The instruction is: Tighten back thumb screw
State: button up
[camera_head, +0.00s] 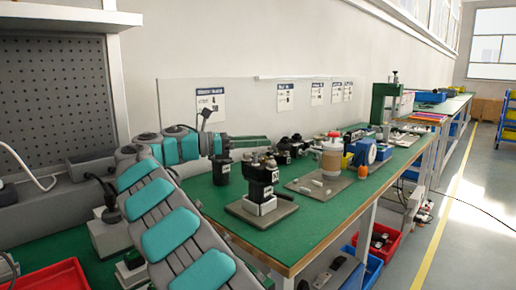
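A black upright device (262,182) with a white block at its foot stands on a grey base plate (284,211) on the green bench. Small metal knobs (258,158) show on its top; they look like thumb screws, but I cannot tell which is the back one. My grey and teal arm rises from the bottom of the picture, bends at the left and reaches right at about the height of the device's top. Its far end lies near a black cylindrical part left of the device. I cannot make out my gripper's fingers or any contact with a knob.
The black cylindrical part (221,171) stands close left of the device. Right of it, a grey plate (310,193) carries a white-and-tan container (331,158). A blue motor-like part (365,151) and a green press (384,103) stand farther back. The bench's front right corner is clear.

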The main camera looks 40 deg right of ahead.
jog(key=s+a+r+b, duration=0.1)
jog(key=s+a, duration=0.7)
jog(key=s, duration=0.5)
jog(key=shift+a+r, duration=0.2)
jog(key=shift+a, duration=0.1)
